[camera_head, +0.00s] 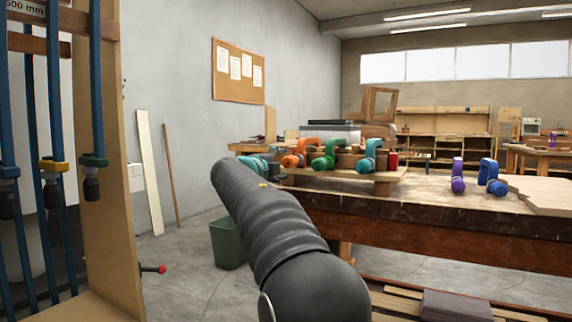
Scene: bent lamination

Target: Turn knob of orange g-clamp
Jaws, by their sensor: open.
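The orange g-clamp (298,153) is mounted at the left part of a low wooden stand on the workbench, in a row with other clamps. Its orange body shows at the far end of my arm's line, small in the picture. Its knob is too small to make out clearly. My arm reaches from the bottom middle up and left, ending to the left of the orange clamp.
A green clamp (328,155) and a blue clamp (370,155) stand right of the orange one, a teal clamp (258,163) left. The workbench (440,205) also holds a purple clamp (458,175). A clamp rack (108,150) stands close at left. A green bin (228,243) is on the floor.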

